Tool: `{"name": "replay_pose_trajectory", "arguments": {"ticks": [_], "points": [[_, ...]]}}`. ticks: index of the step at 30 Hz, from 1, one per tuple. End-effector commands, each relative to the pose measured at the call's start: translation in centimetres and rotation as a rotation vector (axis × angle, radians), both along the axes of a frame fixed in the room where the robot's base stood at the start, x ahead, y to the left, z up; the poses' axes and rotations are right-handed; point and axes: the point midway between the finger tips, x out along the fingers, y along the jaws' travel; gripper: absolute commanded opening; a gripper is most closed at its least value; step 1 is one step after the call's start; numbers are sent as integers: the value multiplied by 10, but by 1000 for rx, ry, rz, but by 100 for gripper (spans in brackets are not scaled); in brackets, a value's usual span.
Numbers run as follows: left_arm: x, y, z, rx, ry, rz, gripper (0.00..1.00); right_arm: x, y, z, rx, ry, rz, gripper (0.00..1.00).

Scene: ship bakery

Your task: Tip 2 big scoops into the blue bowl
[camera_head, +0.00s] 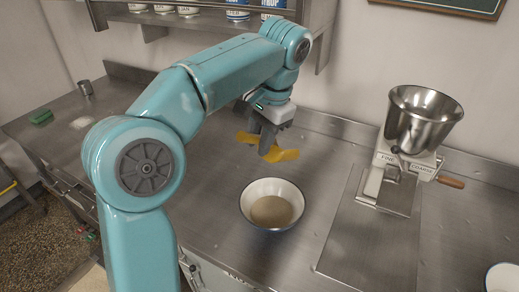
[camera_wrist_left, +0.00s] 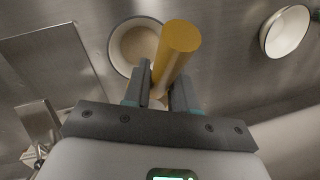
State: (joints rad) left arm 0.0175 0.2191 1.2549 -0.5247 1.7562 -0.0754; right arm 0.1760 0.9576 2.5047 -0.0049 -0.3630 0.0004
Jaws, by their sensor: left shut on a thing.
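The bowl (camera_head: 271,222) with a pale inside and a dark blue rim stands on the steel counter, with a tan, powdery fill in its bottom. It also shows in the wrist view (camera_wrist_left: 118,42), partly behind the yellow tool. My left gripper (camera_head: 270,148) is shut on a yellow scoop (camera_head: 285,155) and holds it above the counter, just behind and above the bowl. In the wrist view the yellow scoop's round, thick end (camera_wrist_left: 178,45) sticks out from between the fingers. Whether the scoop holds anything is hidden. My right gripper is in neither view.
A mill with a steel hopper (camera_head: 424,118) and wooden crank stands to the right on a flat plate. A white bowl (camera_head: 504,279) is at the lower right corner. A second pale bowl (camera_wrist_left: 286,32) shows at the wrist view's right. A shelf with cans hangs above.

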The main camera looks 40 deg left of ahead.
Motion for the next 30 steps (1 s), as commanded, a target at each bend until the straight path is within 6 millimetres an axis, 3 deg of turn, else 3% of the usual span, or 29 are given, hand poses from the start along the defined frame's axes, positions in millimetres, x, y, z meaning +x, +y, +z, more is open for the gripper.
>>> {"name": "replay_pose_trajectory", "arguments": {"ticks": [11, 30], "points": [[0, 0, 0, 2, -27, 0, 0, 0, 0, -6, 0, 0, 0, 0], [-1, 0, 6, 41, -426, 0, 0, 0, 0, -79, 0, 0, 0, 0]]}}
